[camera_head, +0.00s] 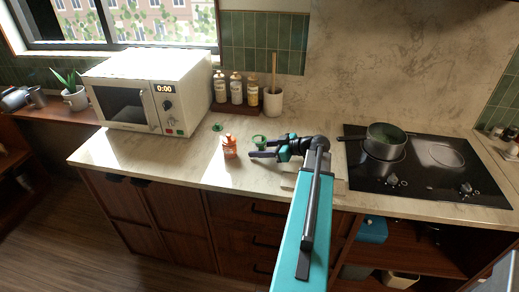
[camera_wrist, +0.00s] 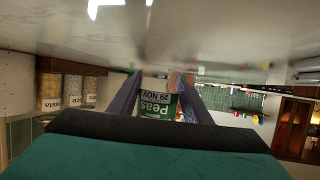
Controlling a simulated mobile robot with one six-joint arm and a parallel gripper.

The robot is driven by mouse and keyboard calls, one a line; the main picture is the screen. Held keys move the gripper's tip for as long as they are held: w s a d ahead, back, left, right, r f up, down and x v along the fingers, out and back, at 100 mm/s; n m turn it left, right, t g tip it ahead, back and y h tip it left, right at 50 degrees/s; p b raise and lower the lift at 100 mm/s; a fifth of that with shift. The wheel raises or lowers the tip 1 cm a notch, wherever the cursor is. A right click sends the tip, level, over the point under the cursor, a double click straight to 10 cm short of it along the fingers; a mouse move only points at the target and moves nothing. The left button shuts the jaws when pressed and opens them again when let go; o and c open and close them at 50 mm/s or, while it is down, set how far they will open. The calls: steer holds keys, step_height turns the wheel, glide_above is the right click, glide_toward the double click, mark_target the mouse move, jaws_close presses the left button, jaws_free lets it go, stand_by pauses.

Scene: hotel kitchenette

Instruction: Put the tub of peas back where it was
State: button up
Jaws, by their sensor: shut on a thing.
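The tub of peas (camera_wrist: 158,107) shows in the wrist view, upside down, with a green label reading "Peas" and "29 NOV". It sits between the two fingers of my gripper (camera_wrist: 157,97), which is shut on it. In the head view the tub (camera_head: 259,140) is a small green shape at the tips of my gripper (camera_head: 258,148), over the counter's middle. I cannot tell whether its base touches the counter. A small flat green disc (camera_head: 218,127) lies on the counter to the left, near the microwave.
An orange-red jar (camera_head: 229,147) stands just left of my gripper. Behind are a rack of bottles (camera_head: 236,90) and a utensil crock (camera_head: 272,102). A white microwave (camera_head: 150,90) is left. A pot (camera_head: 384,140) sits on the hob to the right. The front-left counter is clear.

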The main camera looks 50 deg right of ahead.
steer(key=shift+f+b, duration=0.15)
steer(key=shift+b, duration=0.15)
steer(key=o, duration=1.1)
steer(key=shift+r+p, duration=0.25)
steer(key=shift+p, duration=0.1)
steer(key=b+v, duration=0.4)
steer(key=v, duration=0.6)
steer(key=shift+s+d, duration=0.15)
steer(key=shift+s, duration=0.25)
steer(key=shift+s+d+r+b, duration=0.15)
steer(key=shift+s+r+b, duration=0.15)
steer(key=shift+s, duration=0.2)
